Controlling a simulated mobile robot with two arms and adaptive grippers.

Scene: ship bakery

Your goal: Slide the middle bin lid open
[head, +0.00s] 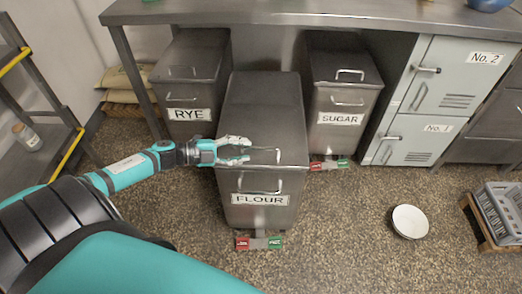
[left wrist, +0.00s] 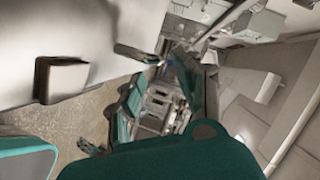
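The middle bin is a grey metal FLOUR bin (head: 265,187), standing in front of the RYE and SUGAR bins. Its flat lid (head: 265,105) covers the whole top, with no opening showing. A thin lid handle (head: 268,150) lies near the lid's front edge; another handle is on the front face above the label. My left gripper (head: 247,150) reaches in from the left over the front of the lid, fingers apart, tips close beside the lid handle's left end. I cannot tell whether they touch it. The left wrist view is cluttered and shows no clear bin or handle. My right gripper is not seen.
The RYE bin (head: 188,82) and SUGAR bin (head: 343,88) stand behind, under a metal table (head: 300,14). Grey lockers (head: 425,95) are at right. A shelf rack (head: 35,140) is at left.

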